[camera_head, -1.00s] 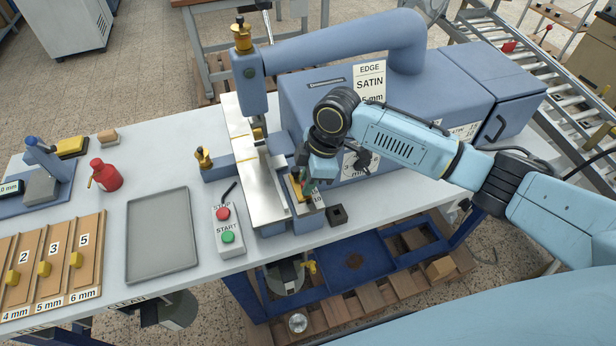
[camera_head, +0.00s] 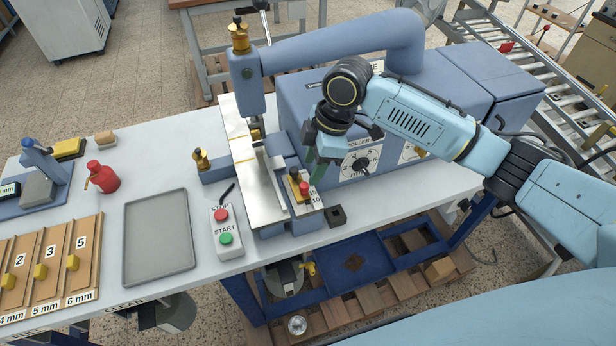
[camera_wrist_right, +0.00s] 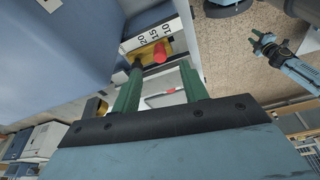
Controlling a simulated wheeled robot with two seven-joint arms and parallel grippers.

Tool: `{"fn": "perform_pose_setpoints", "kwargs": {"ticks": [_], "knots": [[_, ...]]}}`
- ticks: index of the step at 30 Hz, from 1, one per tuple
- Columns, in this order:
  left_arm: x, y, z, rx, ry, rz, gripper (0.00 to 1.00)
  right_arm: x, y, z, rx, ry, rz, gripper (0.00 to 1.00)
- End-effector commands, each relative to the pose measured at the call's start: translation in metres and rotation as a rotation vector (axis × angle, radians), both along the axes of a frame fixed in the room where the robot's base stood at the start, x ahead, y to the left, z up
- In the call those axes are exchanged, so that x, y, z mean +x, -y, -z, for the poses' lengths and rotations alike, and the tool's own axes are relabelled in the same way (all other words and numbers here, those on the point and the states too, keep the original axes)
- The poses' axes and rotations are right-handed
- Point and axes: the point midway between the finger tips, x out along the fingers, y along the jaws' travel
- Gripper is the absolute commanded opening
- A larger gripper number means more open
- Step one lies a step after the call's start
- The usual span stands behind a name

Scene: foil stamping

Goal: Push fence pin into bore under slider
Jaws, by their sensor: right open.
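The brass slider (camera_head: 296,195) sits on the blue fence block beside the steel plate, next to a number scale. A red-topped pin (camera_head: 304,188), which looks like the fence pin, stands at the slider, with a dark knob beside it. The bore under the slider is hidden. My right gripper (camera_head: 318,168) is open and empty, raised just above and to the right of the slider. In the right wrist view its green fingers (camera_wrist_right: 160,85) are apart, with the red pin head (camera_wrist_right: 160,53) beyond them and touched by neither.
The blue machine housing with a dial (camera_head: 360,163) stands close behind my right gripper. A small black square block (camera_head: 337,215) is right of the slider. The START/STOP box (camera_head: 225,228) and an empty grey tray (camera_head: 160,240) lie to the left.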

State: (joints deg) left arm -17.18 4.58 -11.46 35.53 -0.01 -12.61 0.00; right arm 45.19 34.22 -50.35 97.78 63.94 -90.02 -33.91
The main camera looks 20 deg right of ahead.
Motion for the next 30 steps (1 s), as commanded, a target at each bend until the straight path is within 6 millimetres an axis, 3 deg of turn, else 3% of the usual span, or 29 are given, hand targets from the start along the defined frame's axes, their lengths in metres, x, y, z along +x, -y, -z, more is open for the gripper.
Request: {"fn": "perform_pose_setpoints", "kwargs": {"ticks": [6,12,30], "knots": [[0.0,0.0,0.005,0.0,0.0,0.0,0.36,-0.001,0.013,-0.044,-0.001,0.004,0.001,0.44],[0.0,0.0,0.006,0.0,0.0,0.0,0.36,-0.002,0.019,-0.067,-0.001,0.001,-0.001,0.44],[0.0,0.0,0.006,0.0,0.0,0.0,0.36,-0.004,0.019,-0.07,0.0,-0.001,0.0,0.44]]}}
